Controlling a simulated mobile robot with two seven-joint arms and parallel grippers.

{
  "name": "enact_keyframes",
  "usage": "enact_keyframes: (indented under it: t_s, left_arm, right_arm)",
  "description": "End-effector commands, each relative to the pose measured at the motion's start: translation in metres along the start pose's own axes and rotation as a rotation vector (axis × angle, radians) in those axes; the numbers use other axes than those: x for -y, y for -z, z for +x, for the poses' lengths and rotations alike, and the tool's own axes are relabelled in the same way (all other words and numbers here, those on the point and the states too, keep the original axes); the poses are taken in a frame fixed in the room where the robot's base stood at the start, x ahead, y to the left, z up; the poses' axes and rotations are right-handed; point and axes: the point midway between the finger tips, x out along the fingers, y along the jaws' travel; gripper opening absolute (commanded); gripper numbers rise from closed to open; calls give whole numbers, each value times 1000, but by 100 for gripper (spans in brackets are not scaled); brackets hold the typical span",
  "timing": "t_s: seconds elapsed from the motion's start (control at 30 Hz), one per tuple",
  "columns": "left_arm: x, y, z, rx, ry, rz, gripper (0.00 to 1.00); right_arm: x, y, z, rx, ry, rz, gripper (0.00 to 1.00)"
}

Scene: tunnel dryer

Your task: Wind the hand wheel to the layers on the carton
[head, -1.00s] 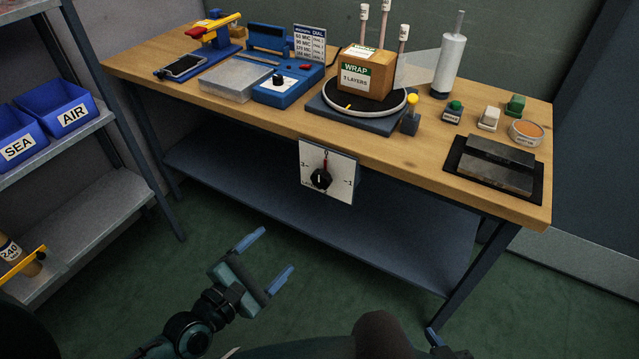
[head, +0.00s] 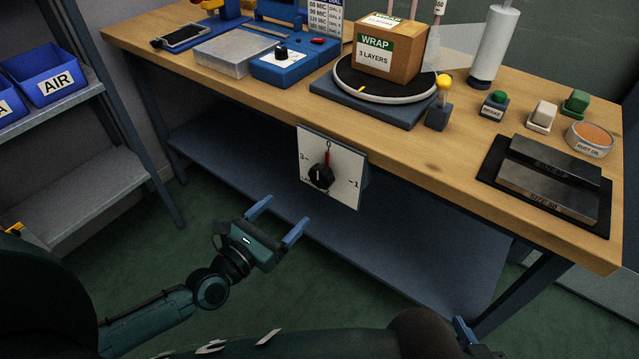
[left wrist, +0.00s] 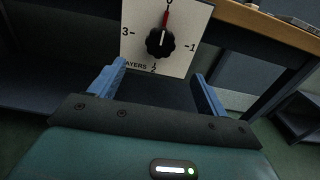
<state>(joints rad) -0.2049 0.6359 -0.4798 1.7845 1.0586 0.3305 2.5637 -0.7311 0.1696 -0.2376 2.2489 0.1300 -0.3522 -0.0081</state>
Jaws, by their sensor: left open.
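A carton (head: 387,63) stands on the turntable (head: 385,92); its label reads WRAP, 3 LAYERS. A white dial plate (head: 345,180) hangs on the bench's front edge, with a black hand wheel knob (head: 320,176) and a red pointer pointing up. In the left wrist view, the knob (left wrist: 160,43) sits between marks 3 at left, 1 at right and 2 below; the pointer (left wrist: 165,18) is at the top mark. My left gripper (head: 277,220) is open and empty, below and in front of the plate. Only a blue tip of my right gripper (head: 465,335) shows at the bottom edge.
The wooden bench (head: 420,160) holds a blue dial unit (head: 290,65), a yellow-topped post (head: 441,100), small buttons and dark metal blocks (head: 550,175). A blue lower shelf (head: 400,240) runs underneath. A rack with blue bins (head: 48,80) stands left. The space before the plate is clear.

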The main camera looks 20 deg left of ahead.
Motion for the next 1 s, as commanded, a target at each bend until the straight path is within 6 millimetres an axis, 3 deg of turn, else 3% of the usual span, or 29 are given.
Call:
enact_keyframes:
  t_s: [0.5, 0.7, 1.0]
  left_arm:
    - [1, -2, 100, 2, 1, 0, 76]
    - [1, -2, 118, 1, 1, 1, 76]
    - [1, -1, 120, 0, 1, 1, 76]
  right_arm:
    - [1, -2, 1, 11, 2, 2, 36]
    - [1, -2, 1, 9, 1, 1, 36]
    - [1, 2, 1, 1, 1, 0, 36]
